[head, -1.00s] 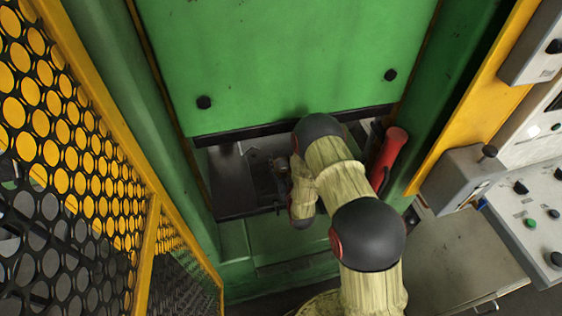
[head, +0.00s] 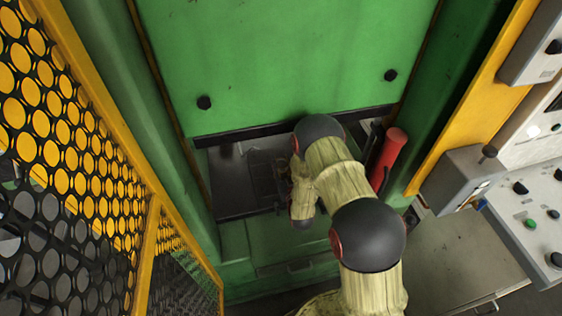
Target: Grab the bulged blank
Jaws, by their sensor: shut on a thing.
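My gripper (head: 283,177) is small and dark in the head view, inside the opening under the green panel, at the left of my pale arm's end. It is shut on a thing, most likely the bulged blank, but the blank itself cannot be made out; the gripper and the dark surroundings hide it. A dark fixture (head: 261,170) lies on the dark bed (head: 228,190) just left of the gripper.
The green panel (head: 270,60) hangs above the opening, close over my arm. A red cylinder (head: 390,155) stands right of it. A yellow mesh guard (head: 60,150) is at left; a control box (head: 460,180) and a button panel (head: 535,215) are at right.

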